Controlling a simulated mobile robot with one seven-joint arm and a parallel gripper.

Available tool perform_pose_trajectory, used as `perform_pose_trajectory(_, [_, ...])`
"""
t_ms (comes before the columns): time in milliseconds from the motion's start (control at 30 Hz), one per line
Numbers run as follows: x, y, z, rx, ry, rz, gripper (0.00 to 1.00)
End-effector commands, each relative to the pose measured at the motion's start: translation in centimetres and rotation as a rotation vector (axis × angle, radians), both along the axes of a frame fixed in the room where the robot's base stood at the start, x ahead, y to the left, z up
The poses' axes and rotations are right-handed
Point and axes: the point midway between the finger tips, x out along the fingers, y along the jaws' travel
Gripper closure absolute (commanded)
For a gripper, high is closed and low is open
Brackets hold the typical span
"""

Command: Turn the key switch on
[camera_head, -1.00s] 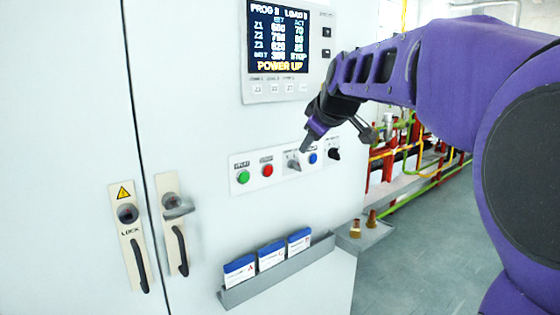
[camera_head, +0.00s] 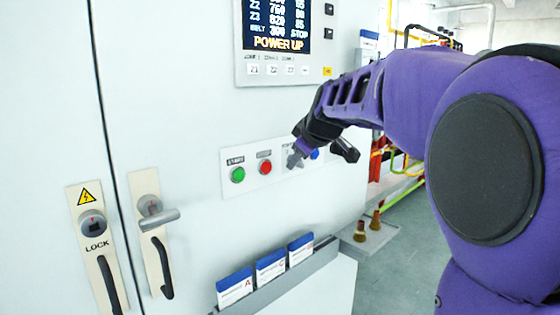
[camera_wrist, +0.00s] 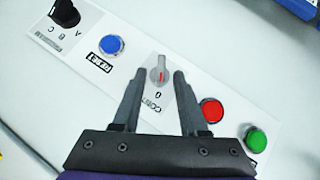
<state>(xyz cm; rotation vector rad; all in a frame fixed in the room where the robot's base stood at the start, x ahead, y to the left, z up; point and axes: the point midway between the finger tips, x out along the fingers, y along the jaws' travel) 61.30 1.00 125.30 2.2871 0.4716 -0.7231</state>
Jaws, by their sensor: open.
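The key switch (camera_wrist: 158,75) is a grey knob with a red mark on a white panel strip (camera_wrist: 100,75). In the wrist view it sits between and just beyond my two fingertips. My gripper (camera_wrist: 156,80) is open, one finger to each side of the knob; I cannot tell whether either touches it. In the head view my gripper (camera_head: 298,158) is in front of the panel and largely covers the switch.
A blue button (camera_wrist: 111,45) and a black selector (camera_wrist: 66,14) are on one side of the switch. Red (camera_wrist: 211,109) and green (camera_wrist: 256,139) buttons are on the other. A display (camera_head: 277,28) is above, a booklet rack (camera_head: 285,277) below, and a door handle (camera_head: 158,218) left.

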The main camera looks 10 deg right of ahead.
Motion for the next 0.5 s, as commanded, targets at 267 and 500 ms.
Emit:
perform_pose_trajectory(267, [0.07, -0.11, -0.45, 0.0, 0.0, 0.0, 0.57])
perform_pose_trajectory(500, [0.06, -0.1, -0.43, 0.0, 0.0, 0.0, 0.72])
